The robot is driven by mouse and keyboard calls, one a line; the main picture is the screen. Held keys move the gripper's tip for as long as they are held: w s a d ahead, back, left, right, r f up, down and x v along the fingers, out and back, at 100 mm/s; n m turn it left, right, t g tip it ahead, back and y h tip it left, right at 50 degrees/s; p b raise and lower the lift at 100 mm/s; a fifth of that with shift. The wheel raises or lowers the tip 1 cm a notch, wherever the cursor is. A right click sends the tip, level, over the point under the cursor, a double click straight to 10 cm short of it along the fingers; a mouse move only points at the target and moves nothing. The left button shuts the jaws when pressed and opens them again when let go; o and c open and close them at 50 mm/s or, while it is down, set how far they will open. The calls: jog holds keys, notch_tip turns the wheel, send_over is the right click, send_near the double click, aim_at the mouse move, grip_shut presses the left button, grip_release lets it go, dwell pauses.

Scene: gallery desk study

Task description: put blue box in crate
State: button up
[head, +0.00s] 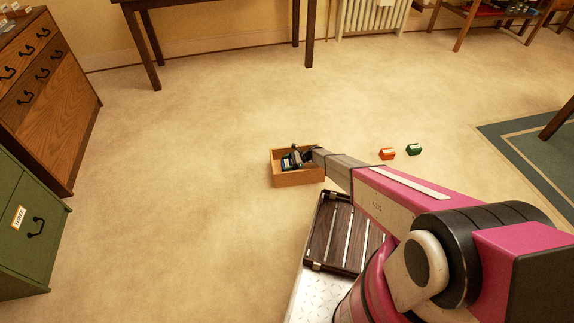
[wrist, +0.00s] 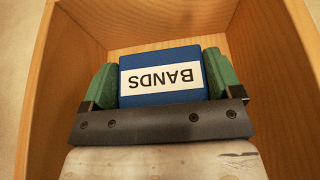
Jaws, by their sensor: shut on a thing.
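The blue box (wrist: 163,59) has a white label reading BANDS, upside down in the wrist view. My gripper (wrist: 162,80) is shut on it, with a green finger pad on each side. The wooden crate (wrist: 261,52) surrounds the box and the fingers in the wrist view; its walls rise around them. In the head view the crate (head: 298,180) stands on the floor, and my gripper (head: 293,158) reaches into it from the right. Whether the box touches the crate's bottom cannot be told. The box is mostly hidden by my gripper in the head view.
A green cabinet (head: 25,230) and a wooden chest (head: 50,110) stand at the left. The carpet left of the crate is clear.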

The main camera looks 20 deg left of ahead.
jog(key=shift+f, duration=0.2)
jog(key=o, duration=0.8)
jog(key=shift+c, duration=0.2)
jog(key=shift+r, duration=0.1)
